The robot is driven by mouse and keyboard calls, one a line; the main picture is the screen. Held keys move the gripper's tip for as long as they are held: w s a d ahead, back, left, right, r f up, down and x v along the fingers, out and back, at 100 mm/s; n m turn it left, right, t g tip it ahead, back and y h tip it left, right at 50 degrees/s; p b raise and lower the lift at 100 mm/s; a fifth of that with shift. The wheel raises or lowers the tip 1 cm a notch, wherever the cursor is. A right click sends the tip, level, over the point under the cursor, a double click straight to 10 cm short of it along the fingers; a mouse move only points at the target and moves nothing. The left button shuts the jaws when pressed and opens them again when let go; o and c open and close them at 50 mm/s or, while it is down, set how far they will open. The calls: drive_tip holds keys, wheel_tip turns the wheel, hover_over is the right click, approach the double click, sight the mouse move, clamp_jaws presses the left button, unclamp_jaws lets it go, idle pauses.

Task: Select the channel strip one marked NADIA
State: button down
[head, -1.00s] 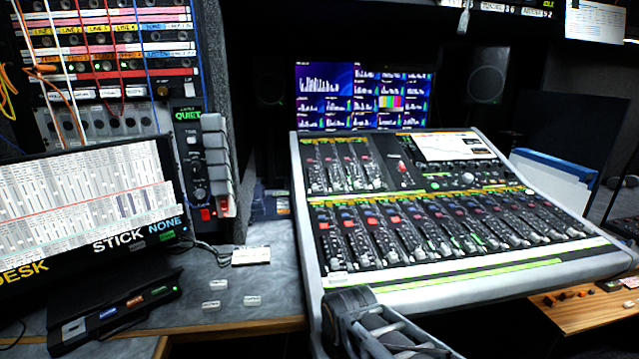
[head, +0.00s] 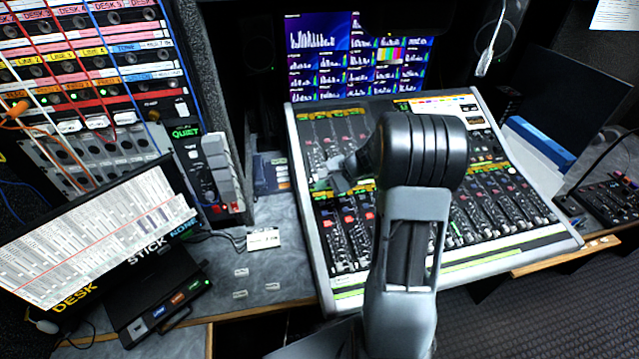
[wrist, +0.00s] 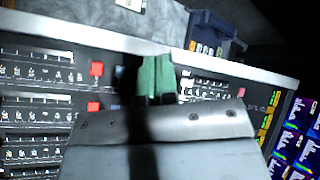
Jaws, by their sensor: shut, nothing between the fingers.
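The mixing console (head: 462,277) stands in the middle of the head view, with rows of channel strips (head: 340,232), red lit buttons and yellow-green label bands. No name on a strip, NADIA included, is readable. My gripper (head: 335,180) is over the left part of the console, near the band between its upper and lower banks. In the wrist view my gripper (wrist: 157,78) shows green fingertips together and empty, in front of the console face (wrist: 40,115) with its red buttons. I cannot tell whether the tips touch it. My arm hides the console's middle strips.
A wall of monitors (head: 318,62) stands behind the console. Small white tags (head: 240,272) lie on the grey desk. A blue folder (head: 540,143) is right of the console.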

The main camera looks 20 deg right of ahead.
drive_tip(key=shift+w+d+r+m+t, duration=0.1)
drive_tip(key=shift+w+d+m+t, duration=0.25)
drive_tip(key=shift+w+d, duration=0.3)
drive_tip(key=shift+d, duration=0.1)
drive_tip(key=b, duration=0.5)
hover_over(323, 208)
wheel_tip(323, 208, down, 8)
drive_tip(key=shift+s+r, duration=0.1)
drive_tip(key=shift+r, duration=0.05)
drive_tip(key=shift+f+b, duration=0.35)
drive_tip(key=shift+f, duration=0.15)
drive_tip(key=shift+w+d+f+b, duration=0.1)
drive_tip(key=shift+w+f+b, duration=0.15)
drive_tip(key=shift+f+b, duration=0.65)
idle(2.0)
drive_tip(key=shift+r, duration=0.25)
drive_tip(key=shift+s+r+p, duration=0.15)
drive_tip(key=shift+r+p, duration=0.25)
drive_tip(key=shift+r, duration=0.3)
